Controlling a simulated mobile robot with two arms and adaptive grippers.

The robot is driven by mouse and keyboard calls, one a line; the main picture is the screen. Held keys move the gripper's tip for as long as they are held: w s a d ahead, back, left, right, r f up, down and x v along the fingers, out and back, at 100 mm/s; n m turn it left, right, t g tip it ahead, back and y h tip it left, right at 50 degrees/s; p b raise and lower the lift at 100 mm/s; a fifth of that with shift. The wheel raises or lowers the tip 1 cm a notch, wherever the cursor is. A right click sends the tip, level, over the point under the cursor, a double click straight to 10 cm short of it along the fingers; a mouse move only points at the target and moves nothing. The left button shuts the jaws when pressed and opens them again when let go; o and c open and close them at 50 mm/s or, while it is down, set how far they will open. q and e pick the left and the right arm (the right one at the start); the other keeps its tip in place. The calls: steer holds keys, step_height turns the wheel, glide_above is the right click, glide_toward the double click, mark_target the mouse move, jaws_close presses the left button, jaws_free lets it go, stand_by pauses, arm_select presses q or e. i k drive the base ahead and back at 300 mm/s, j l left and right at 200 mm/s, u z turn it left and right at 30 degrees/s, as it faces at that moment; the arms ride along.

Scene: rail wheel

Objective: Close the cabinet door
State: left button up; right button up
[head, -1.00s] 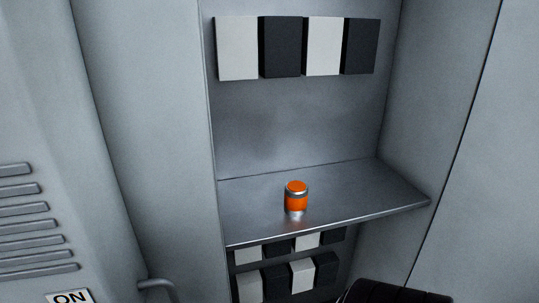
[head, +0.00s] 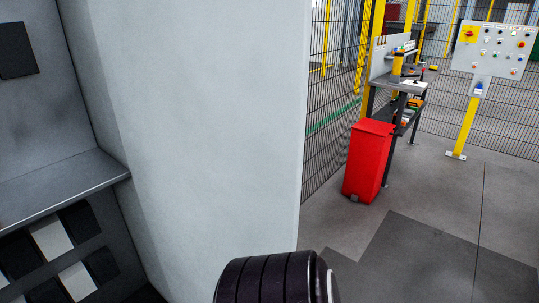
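The cabinet stands open at the left of the head view, with its grey metal shelf (head: 60,187) and a dark block on the back wall above it showing. Black and white blocks sit below the shelf. A broad pale grey panel (head: 215,130) stands upright to the right of the opening. I cannot tell whether it is the open door or part of the cabinet's side. No door handle shows. Neither of my grippers is in view.
A red bin (head: 368,160) stands by a workbench (head: 400,85) near a mesh fence (head: 335,110). A control panel (head: 493,50) on a yellow post is at the far right. The grey floor (head: 430,225) at the right is clear.

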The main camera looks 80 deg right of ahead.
mark_target(208, 99)
steer(key=k+l+z, duration=0.1)
steer(key=k+l, duration=0.15)
steer(key=k+l+z, duration=0.15)
steer(key=l, duration=0.35)
steer(key=k+l+z, duration=0.1)
steer(key=k+l, duration=0.15)
steer(key=l, duration=0.15)
steer(key=k+l+z, duration=0.1)
steer(key=l, duration=0.3)
steer(key=k, duration=0.1)
